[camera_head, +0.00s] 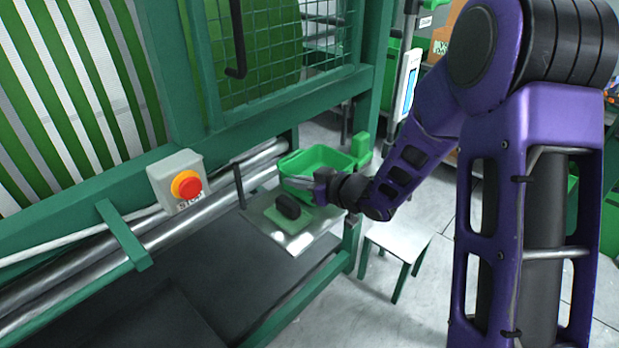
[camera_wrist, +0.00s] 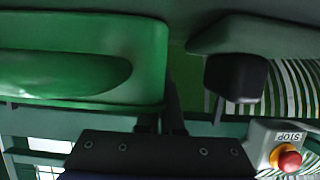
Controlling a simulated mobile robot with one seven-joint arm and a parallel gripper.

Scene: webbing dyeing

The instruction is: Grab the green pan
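The green pan (camera_head: 317,162), an open rectangular tub, is at the right end of the green machine, above a metal plate, in the head view. My gripper (camera_head: 320,187) reaches its near side from the right. In the wrist view the pan (camera_wrist: 165,60) fills the upper left, very close. My gripper's two dark fingers (camera_wrist: 161,122) are close together at the pan's edge. One finger runs along the outside of its wall and the other is partly hidden behind it. The gripper looks shut on the wall, though the contact is mostly hidden.
A small stool (camera_head: 399,240) stands on the floor, right. Mesh panels rise behind.

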